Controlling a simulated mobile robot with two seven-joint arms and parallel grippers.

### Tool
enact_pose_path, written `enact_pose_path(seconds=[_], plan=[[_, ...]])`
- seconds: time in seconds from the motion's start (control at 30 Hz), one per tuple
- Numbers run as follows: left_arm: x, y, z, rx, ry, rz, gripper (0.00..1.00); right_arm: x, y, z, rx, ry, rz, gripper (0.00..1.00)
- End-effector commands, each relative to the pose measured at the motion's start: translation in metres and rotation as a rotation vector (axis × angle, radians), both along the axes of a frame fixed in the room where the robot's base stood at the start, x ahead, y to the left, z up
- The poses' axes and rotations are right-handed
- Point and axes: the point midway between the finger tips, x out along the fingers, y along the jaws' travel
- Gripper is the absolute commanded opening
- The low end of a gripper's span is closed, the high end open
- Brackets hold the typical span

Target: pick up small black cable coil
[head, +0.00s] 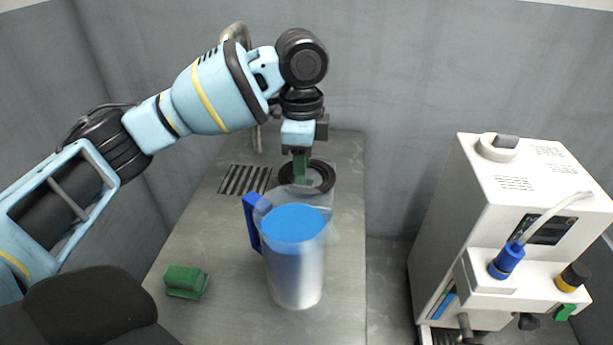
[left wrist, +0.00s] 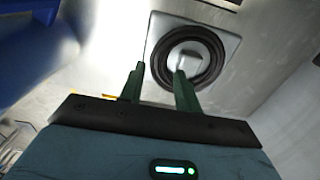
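The small black cable coil (head: 329,178) lies flat as a dark ring at the far end of the grey counter, on a pale square plate. It also shows in the left wrist view (left wrist: 162,62), with a pale piece in its middle. My left gripper (head: 300,170) points down over the coil. In the left wrist view its two green fingers (left wrist: 159,70) are apart with nothing held between them. The right finger overlaps the coil's inner edge and the left finger is outside the ring. I cannot tell whether they touch it. My right gripper is out of view.
A jug with a blue lid (head: 293,224) and blue handle stands just in front of the coil. A slotted drain (head: 243,180) is left of it, and a green block (head: 186,282) lies front left. A white machine (head: 520,195) stands right, across a gap.

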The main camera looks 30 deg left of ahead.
Motion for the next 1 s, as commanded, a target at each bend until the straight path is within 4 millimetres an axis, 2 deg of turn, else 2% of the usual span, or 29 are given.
enact_pose_path(seconds=[0.4, 0.7, 0.73, 0.9, 1.0], plan=[[-0.001, -0.002, -0.047, 0.001, 0.000, -0.001, 0.33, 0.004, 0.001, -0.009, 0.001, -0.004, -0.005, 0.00], [-0.001, -0.002, -0.051, 0.000, -0.001, -0.001, 0.33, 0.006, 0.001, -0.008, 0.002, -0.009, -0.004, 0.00], [-0.001, -0.002, -0.051, 0.000, -0.001, -0.001, 0.31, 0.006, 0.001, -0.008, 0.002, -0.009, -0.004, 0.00], [-0.001, -0.002, -0.051, 0.000, -0.001, -0.001, 0.09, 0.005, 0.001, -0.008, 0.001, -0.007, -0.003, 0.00], [-0.001, -0.002, -0.050, 0.000, -0.002, -0.001, 0.00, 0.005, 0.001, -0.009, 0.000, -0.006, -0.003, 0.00]])
